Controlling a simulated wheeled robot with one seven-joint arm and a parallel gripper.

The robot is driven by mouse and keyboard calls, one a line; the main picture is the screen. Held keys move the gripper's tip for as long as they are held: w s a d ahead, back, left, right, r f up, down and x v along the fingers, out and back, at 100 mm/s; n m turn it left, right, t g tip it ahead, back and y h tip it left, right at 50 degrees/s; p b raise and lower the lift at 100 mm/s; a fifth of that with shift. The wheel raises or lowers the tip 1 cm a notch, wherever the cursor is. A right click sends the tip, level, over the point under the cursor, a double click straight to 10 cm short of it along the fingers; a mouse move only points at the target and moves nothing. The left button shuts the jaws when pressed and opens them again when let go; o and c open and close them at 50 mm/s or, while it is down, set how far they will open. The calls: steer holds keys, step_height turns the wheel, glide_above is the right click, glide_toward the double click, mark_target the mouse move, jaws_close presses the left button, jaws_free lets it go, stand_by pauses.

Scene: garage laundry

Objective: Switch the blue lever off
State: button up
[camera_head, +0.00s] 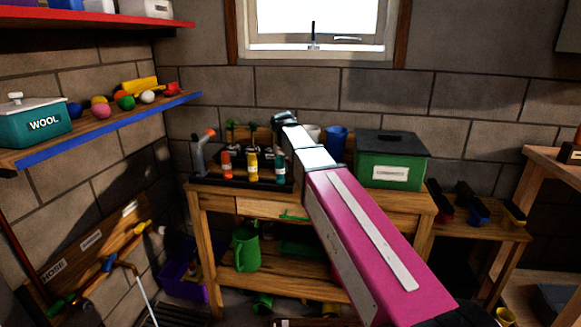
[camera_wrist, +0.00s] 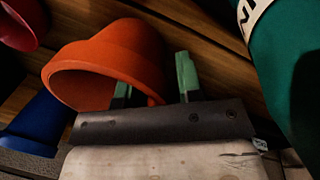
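A pipe on a wooden board at the lower left of the head view carries small coloured parts. A blue one (camera_head: 108,262), probably the blue lever, sits between a yellow part (camera_head: 140,228) and a green part (camera_head: 62,304); its setting is too small to tell. My arm reaches away from them over the workbench, and hides my gripper in the head view. In the wrist view my gripper (camera_wrist: 154,86) has its two green-tipped fingers apart. An orange pot (camera_wrist: 115,60) lies beside and partly between the fingers; I cannot tell whether they touch it.
The wrist view also shows a blue pot (camera_wrist: 38,122), a red pot (camera_wrist: 24,22) and a green container (camera_wrist: 295,70). The workbench (camera_head: 265,207) holds small bottles and a green lidded box (camera_head: 390,158). A blue-edged shelf (camera_head: 110,130) juts out above the pipe board.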

step_height(320, 180, up, 12)
steer(key=a, duration=0.1)
steer(key=shift+s+a, duration=0.4)
jaws_close()
